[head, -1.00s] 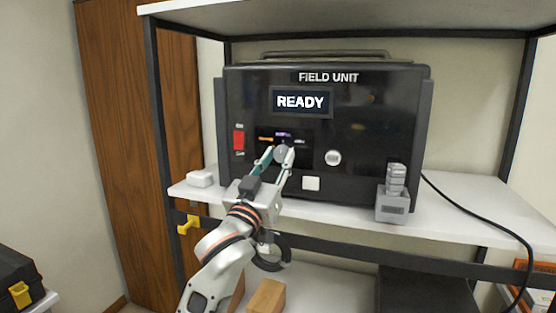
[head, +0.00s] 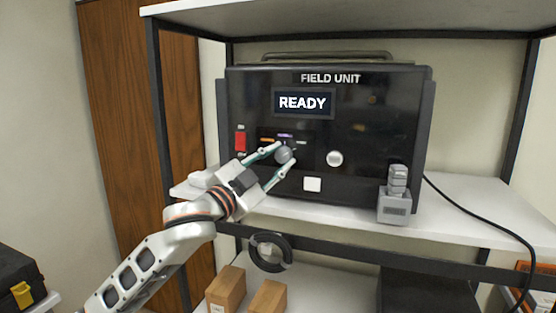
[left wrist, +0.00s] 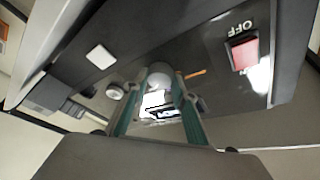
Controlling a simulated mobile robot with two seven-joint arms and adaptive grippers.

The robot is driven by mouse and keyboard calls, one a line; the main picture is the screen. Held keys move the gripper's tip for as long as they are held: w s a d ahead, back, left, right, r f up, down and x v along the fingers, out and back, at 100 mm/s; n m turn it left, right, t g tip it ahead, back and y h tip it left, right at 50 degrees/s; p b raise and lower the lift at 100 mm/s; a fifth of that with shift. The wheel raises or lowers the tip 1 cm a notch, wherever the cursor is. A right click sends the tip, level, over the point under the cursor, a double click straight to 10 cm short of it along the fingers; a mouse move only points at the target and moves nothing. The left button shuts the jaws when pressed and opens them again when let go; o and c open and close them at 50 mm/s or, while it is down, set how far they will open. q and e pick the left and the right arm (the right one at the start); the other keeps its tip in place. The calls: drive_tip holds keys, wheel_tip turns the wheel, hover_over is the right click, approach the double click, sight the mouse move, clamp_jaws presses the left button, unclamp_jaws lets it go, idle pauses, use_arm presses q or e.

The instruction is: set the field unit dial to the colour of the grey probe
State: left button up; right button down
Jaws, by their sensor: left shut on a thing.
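The black field unit (head: 330,130) stands on the shelf, its screen reading READY. Its round grey dial (head: 285,155) sits below a row of small orange, purple and pale marks (head: 285,136). My left gripper (head: 284,157) is shut on the dial, one finger on its upper left and one on its lower right. The dial also shows between the fingers in the left wrist view (left wrist: 160,78). The dial's pointer is too small to read. A grey probe-like piece (head: 397,178) stands upright in a grey holder (head: 394,207) at the right. My right gripper is out of view.
A red power switch (head: 240,140) is left of the dial. A silver knob (head: 334,158) and a white square button (head: 312,184) are to its right and below. A black cable (head: 480,215) runs right. Wooden blocks (head: 227,288) lie on the lower shelf.

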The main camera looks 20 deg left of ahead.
use_arm(q)
drive_tip(key=shift+m, duration=0.5)
drive_tip(key=o, duration=1.1)
drive_tip(key=v, duration=1.2)
drive_tip(key=shift+r, duration=0.15)
drive_tip(key=shift+a, duration=0.1)
